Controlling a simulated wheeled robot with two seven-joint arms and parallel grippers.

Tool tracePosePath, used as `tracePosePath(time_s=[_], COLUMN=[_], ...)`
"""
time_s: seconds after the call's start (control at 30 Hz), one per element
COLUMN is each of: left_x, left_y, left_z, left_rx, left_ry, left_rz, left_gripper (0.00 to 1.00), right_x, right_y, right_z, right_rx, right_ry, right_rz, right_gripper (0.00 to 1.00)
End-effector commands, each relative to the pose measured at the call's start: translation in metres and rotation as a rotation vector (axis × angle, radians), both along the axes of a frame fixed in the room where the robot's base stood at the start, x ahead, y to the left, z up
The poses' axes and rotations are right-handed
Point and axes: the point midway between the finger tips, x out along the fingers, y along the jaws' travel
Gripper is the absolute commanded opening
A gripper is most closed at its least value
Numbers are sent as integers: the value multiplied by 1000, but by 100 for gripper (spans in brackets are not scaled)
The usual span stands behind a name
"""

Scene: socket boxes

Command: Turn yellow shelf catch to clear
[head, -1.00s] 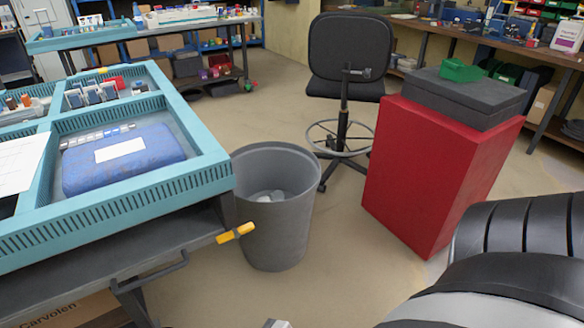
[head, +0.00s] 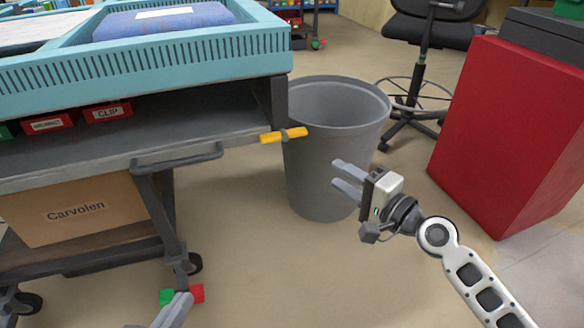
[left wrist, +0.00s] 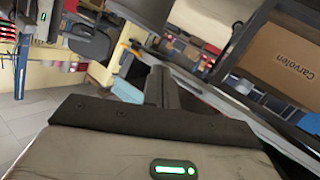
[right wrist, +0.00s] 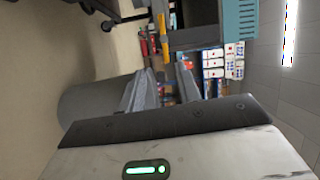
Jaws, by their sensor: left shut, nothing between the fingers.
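The yellow shelf catch (head: 270,137) is a short bar on a grey pivot at the right front corner of the grey shelf (head: 225,130). It lies nearly level, its right end sticking out past the corner in front of the bin. My right gripper (head: 338,172) is open and empty, right of and a little below the catch, apart from it. In the right wrist view the catch (right wrist: 161,25) shows beyond the open fingers. My left gripper (head: 180,300) is shut and empty, low at the bottom of the head view. Its shut fingers also show in the left wrist view (left wrist: 160,85).
A grey bin (head: 320,185) stands behind the catch and my right gripper. A shelf handle (head: 178,157) sticks out left of the catch. Red boxes (head: 107,112) lie on the shelf, a carton (head: 85,210) below. A red cabinet (head: 505,135) stands at right.

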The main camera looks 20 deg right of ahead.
Motion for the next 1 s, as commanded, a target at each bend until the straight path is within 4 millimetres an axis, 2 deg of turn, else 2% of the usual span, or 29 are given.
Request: tracePosePath(time_s=[0.03,0.1,0.27,0.7,0.9,1.0], left_x=[0,0,-1,0,0,0], left_y=[-1,-2,-1,-2,-3,-4], left_z=[-6,-4,-1,-5,-3,-3], left_rx=[-6,-8,3,-7,-38,-48], left_ry=[-6,-9,-6,-8,-12,-13], left_rz=[-5,-6,-7,-6,-8,-10], left_gripper=[0,0,0,0,0,0], right_x=[4,8,25,110,138,146], right_y=[-4,-5,2,43,55,59], right_z=[-2,2,6,3,2,2], right_rx=[30,59,71,67,65,64], right_ry=[-4,-4,-4,-4,-2,-1], right_rz=[-2,-3,-3,-1,-1,-1], right_gripper=[34,34,34,34,34,34])
